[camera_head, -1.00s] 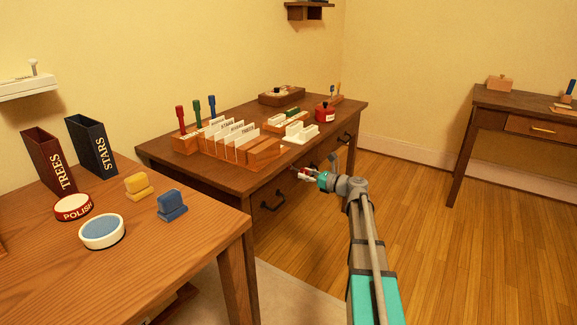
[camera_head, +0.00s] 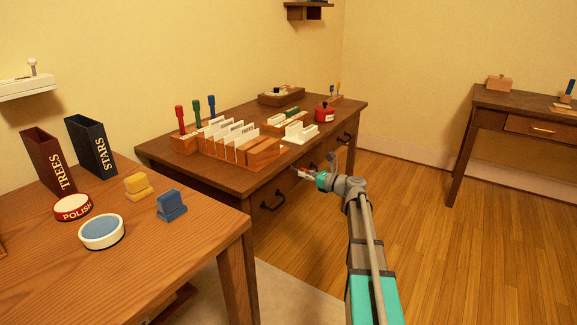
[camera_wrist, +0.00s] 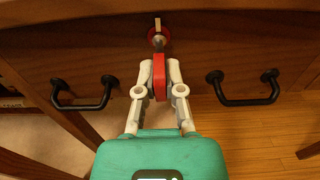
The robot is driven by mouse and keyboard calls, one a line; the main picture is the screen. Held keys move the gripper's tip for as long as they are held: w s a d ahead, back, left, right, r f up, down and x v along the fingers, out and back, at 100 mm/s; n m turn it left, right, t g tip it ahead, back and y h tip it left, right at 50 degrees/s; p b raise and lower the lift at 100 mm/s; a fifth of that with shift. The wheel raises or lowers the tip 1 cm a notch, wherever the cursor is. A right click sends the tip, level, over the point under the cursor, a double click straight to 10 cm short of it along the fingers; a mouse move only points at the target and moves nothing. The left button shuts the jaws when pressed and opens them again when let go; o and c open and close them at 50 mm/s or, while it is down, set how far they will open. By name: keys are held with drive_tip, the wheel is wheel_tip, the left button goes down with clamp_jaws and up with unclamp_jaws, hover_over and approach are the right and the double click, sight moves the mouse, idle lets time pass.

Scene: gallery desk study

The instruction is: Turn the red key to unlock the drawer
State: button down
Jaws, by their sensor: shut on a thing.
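The red key (camera_wrist: 159,77) sits between the fingers of my gripper (camera_wrist: 159,80) in the wrist view. Its front end meets the round lock (camera_wrist: 157,36) on the wooden drawer front (camera_wrist: 115,55); I cannot tell how deep it goes in. A small pale tab shows above the lock. My gripper is shut on the key. In the head view my gripper (camera_head: 306,173) is at the front of the middle desk (camera_head: 220,178), and the key is hardly visible there.
Black drawer handles, one at the left (camera_wrist: 84,94) and one at the right (camera_wrist: 243,89), flank my gripper. A card rack (camera_head: 235,145) and a red pot (camera_head: 325,112) stand on the desk. Open floor (camera_head: 430,220) lies to the right.

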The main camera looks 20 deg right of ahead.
drive_tip(key=shift+r+p, duration=0.5)
idle(0.9)
idle(0.8)
drive_tip(key=shift+m, duration=1.8)
drive_tip(key=shift+m, duration=3)
